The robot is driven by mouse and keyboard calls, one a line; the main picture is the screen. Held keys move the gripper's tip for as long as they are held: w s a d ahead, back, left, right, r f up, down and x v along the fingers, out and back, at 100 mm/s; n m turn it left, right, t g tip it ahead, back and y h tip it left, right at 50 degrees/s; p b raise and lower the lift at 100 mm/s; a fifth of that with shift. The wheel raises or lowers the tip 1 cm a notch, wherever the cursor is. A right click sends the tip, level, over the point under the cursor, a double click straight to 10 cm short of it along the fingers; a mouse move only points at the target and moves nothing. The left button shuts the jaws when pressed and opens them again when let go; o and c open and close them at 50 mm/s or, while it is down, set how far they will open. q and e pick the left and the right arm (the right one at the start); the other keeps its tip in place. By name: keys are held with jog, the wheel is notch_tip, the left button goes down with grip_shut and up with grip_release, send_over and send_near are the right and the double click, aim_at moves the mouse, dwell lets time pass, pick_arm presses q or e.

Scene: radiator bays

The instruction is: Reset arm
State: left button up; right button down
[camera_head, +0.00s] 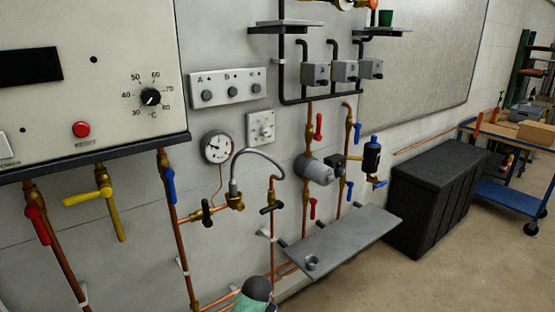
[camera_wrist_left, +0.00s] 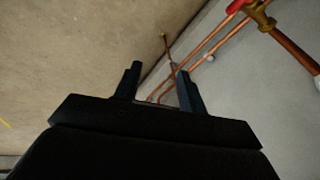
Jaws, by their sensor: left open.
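My left gripper (camera_wrist_left: 158,74) shows in the left wrist view with its two dark fingers apart and nothing between them. Beyond the fingers are the bare floor and copper pipes near the foot of the wall. The gripper is not visible in the head view. My right gripper is in neither view.
A boiler panel (camera_head: 95,95), a gauge (camera_head: 217,147) and valved copper pipes line the wall. A grey shelf (camera_head: 345,240) juts out low. A dark rounded thing (camera_head: 257,289) shows at the bottom edge. A black bin (camera_head: 430,205) and blue trolley (camera_head: 505,192) stand right. Floor at lower right is clear.

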pick_arm(q)
jog(key=s+a+n, duration=0.1)
jog(key=s+a, duration=0.2)
jog(key=s, duration=0.4)
jog(key=s+a+f+n, duration=0.1)
jog(key=s+a, duration=0.2)
jog(key=s, duration=0.4)
jog(key=s+a+n, duration=0.1)
jog(key=s+a, duration=0.1)
jog(key=s, duration=0.5)
jog(key=s+a+r+n, duration=0.1)
jog(key=s+a+r, duration=0.25)
jog(key=s, duration=0.55)
jog(key=s+a+r+n, duration=0.1)
jog(key=s+a+r, duration=0.25)
jog(key=s, duration=0.45)
notch_tip(320, 180, down, 22)
jog(key=w+g, duration=0.1)
jog(key=w, duration=0.1)
jog(key=s+f, duration=0.4)
jog(key=f, duration=0.9)
jog(key=s+d+f+g, duration=0.1)
jog(key=s+f, duration=0.3)
jog(key=f, duration=0.9)
jog(key=shift+s+d, duration=0.15)
jog(key=shift+s, duration=0.1)
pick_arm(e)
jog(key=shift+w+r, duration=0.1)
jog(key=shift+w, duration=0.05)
